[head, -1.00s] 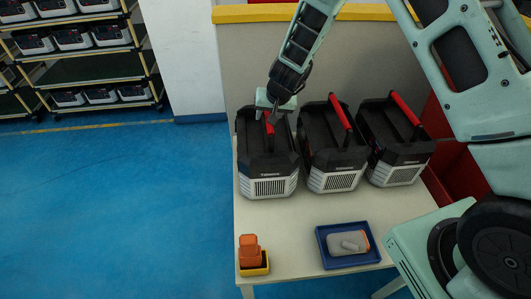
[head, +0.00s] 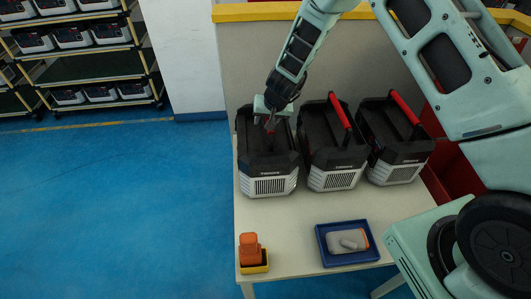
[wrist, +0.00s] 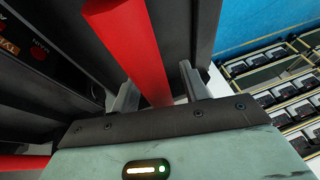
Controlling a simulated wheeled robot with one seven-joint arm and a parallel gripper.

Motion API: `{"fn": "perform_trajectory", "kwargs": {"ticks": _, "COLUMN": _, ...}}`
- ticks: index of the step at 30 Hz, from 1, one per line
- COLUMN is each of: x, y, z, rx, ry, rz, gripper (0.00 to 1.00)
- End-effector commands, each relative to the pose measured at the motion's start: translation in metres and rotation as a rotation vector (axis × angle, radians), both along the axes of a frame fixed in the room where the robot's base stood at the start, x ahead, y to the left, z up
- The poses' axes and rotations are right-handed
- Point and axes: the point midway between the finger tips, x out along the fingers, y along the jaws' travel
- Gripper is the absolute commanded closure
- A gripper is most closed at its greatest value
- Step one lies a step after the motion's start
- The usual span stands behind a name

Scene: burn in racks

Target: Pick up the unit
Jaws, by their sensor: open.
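Three black and light-grey units with red top handles stand in a row on a pale table. My gripper (head: 270,121) is over the left unit (head: 268,165), at its red handle, which is mostly hidden in the head view. In the wrist view, the red handle (wrist: 138,50) runs between the two grey fingers of my open gripper (wrist: 157,92). One finger is on each side of the handle; I cannot tell whether either touches it. The middle unit (head: 335,160) and right unit (head: 397,150) stand close by on the right.
The table (head: 290,218) also holds a blue tray (head: 347,262) with a grey and orange item, and a yellow bin (head: 254,268) with orange pieces. A low grey wall with a yellow top (head: 240,14) stands behind. Racks (head: 85,68) of similar units are at far left. Blue floor is clear.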

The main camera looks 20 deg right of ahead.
Motion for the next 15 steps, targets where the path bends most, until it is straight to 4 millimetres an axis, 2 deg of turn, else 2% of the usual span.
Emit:
{"fn": "perform_trajectory", "kwargs": {"ticks": 10, "x": 0.0000, "y": 0.0000, "z": -0.0014, "rx": 0.000, "ry": 0.000, "rz": 0.000, "gripper": 0.55}}
{"fn": "perform_trajectory", "kwargs": {"ticks": 11, "x": 0.0000, "y": 0.0000, "z": -0.0014, "rx": 0.000, "ry": 0.000, "rz": 0.000, "gripper": 0.61}}
{"fn": "perform_trajectory", "kwargs": {"ticks": 15, "x": 0.0000, "y": -0.0001, "z": -0.0014, "rx": 0.000, "ry": 0.000, "rz": 0.000, "gripper": 0.99}}
